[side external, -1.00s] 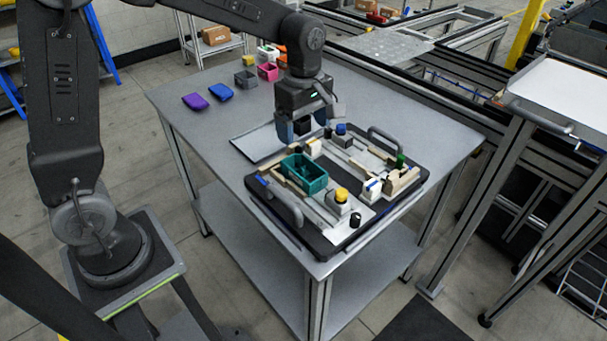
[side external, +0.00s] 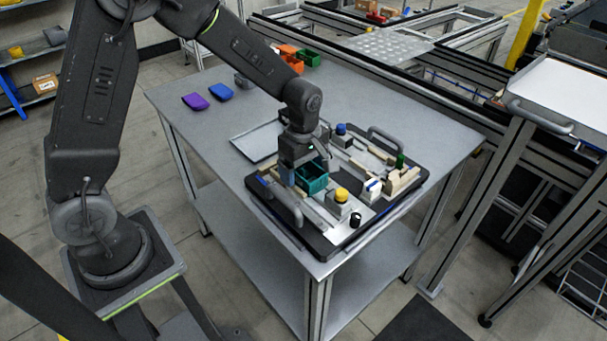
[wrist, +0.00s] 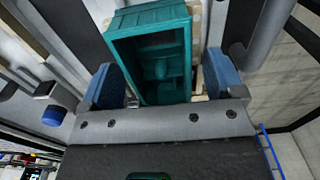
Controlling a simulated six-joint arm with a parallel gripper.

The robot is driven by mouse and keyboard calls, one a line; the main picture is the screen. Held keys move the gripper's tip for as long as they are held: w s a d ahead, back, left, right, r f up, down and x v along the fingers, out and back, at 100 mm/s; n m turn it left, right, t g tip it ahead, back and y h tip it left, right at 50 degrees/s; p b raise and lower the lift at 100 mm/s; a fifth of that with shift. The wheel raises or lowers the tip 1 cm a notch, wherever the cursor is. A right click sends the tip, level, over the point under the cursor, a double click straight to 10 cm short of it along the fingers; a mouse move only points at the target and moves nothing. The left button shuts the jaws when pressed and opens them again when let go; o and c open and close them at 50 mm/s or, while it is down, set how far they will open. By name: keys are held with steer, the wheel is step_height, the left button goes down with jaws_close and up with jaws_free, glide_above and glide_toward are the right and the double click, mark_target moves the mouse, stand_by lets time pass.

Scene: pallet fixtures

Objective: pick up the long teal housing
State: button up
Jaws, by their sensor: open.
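The long teal housing (side external: 313,180) is an open-topped box seated in the pallet fixture (side external: 342,240) on the table. In the wrist view the teal housing (wrist: 152,50) shows its open top and hollow inside, between the fingers. My gripper (side external: 303,178) is at the housing's left end, pointing down. In the wrist view my gripper (wrist: 162,85) has its two blue fingers apart, one on each side of the housing, with a visible gap on the right. Whether the left finger touches it I cannot tell. The arm hides part of the housing in the side view.
A yellow-topped block (side external: 341,195), a blue knob (side external: 341,128) and a green peg (side external: 400,160) stand on the fixture close by. Grey handles (side external: 286,203) rise at its edges. Purple (side external: 195,101) and blue (side external: 221,91) pieces lie at the table's back left, with free surface around them.

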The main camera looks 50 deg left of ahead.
steer(key=shift+c, duration=0.3)
steer(key=c, duration=1)
steer(key=shift+r, duration=0.1)
